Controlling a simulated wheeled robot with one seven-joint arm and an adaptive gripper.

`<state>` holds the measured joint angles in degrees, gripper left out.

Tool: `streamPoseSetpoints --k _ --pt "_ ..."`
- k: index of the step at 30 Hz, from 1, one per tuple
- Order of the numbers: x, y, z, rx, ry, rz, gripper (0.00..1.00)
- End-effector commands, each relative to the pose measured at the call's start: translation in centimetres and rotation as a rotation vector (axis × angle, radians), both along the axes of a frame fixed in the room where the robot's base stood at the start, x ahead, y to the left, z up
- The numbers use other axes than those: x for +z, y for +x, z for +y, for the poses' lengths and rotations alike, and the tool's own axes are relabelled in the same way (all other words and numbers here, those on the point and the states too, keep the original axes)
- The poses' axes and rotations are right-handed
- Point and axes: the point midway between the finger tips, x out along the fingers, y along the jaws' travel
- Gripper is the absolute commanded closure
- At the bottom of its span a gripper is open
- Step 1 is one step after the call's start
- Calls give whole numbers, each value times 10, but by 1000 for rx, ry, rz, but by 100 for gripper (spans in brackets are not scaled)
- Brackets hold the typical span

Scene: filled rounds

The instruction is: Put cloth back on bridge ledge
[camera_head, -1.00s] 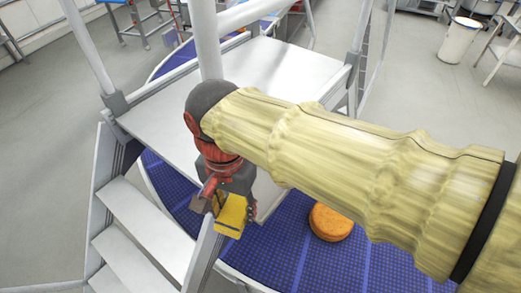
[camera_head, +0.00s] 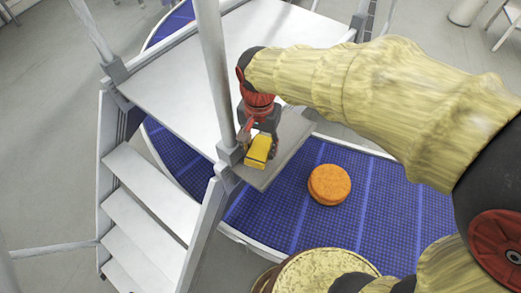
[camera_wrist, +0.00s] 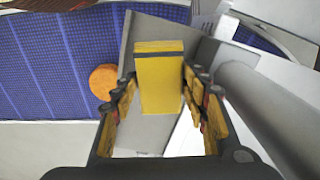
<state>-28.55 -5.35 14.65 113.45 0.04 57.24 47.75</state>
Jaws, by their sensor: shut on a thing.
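My gripper (camera_head: 258,138) is shut on the yellow cloth (camera_head: 257,156), a folded, block-like piece. In the wrist view the cloth (camera_wrist: 159,82) sits between the two fingers, its far end sticking out past them. The bridge ledge (camera_head: 290,143) is a grey plate at the side of the white bridge platform. The cloth is over the ledge near its left corner, close to the railing post. The ledge also shows behind the cloth in the wrist view (camera_wrist: 148,133). I cannot tell whether the cloth touches it.
A white railing post (camera_head: 213,75) stands just left of my gripper. White stairs (camera_head: 150,205) lead down at the left. A blue conveyor (camera_head: 385,195) passes under the bridge, with an orange round (camera_head: 329,184) on it. The platform top (camera_head: 175,75) is clear.

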Motion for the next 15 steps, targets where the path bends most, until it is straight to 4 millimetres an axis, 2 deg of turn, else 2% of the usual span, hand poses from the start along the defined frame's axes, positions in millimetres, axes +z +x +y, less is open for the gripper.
streamPoseSetpoints --k 5,10,15 --pt "-13 10 -4 -2 -1 3 83" --pt "-35 8 -3 0 -1 3 83" --pt "-42 9 -3 0 0 -1 83"
